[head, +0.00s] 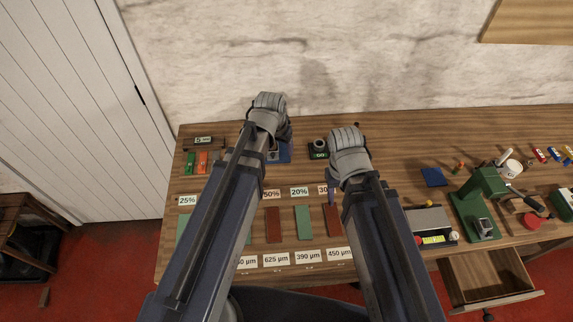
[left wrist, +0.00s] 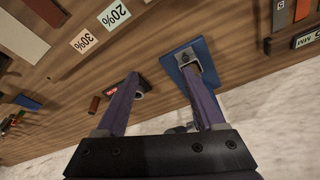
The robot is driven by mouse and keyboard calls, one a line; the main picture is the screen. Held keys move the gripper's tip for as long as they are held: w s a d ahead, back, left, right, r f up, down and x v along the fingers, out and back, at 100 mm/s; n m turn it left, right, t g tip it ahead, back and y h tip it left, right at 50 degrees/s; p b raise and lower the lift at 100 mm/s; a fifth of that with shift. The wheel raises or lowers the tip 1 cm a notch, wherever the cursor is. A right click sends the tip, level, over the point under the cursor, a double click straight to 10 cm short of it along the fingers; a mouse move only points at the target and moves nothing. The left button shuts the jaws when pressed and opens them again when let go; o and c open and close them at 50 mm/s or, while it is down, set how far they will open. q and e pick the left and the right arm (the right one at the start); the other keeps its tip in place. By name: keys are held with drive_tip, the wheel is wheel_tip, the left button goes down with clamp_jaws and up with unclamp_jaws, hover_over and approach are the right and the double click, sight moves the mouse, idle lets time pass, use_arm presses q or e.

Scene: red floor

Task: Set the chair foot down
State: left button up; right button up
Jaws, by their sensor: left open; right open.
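A small grey metal piece with a squarish hollow, which looks like the chair foot (left wrist: 186,55), sits on a blue pad (left wrist: 203,48) in the left wrist view. In the head view the blue pad (head: 285,153) is at the back of the bench, partly hidden by my left gripper (head: 273,145). My left gripper also shows in the left wrist view (left wrist: 161,73); its fingers are apart with nothing between them. One fingertip overlaps the near edge of the grey piece; I cannot tell whether they touch. My right gripper (head: 334,188) is open over the bench, partly hidden by its own wrist.
A small dark device with a lit display (head: 318,150) stands between my grippers. Coloured strips (head: 303,222) with labels lie in front. A green press (head: 478,200), a grey box (head: 428,218) and an open drawer (head: 487,275) are to the right. The wall is close behind.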

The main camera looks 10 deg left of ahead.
use_arm(q)
drive_tip(key=s+d+g+y, duration=0.1)
drive_tip(key=s+d, duration=0.3)
drive_tip(key=s, duration=0.3)
drive_tip(key=s+d+m+g, duration=0.1)
drive_tip(key=s+d+g, duration=0.1)
drive_tip(key=s, duration=0.5)
drive_tip(key=shift+d+f+m+y, duration=0.3)
drive_tip(key=shift+d+y, duration=0.1)
drive_tip(key=shift+d, duration=0.45)
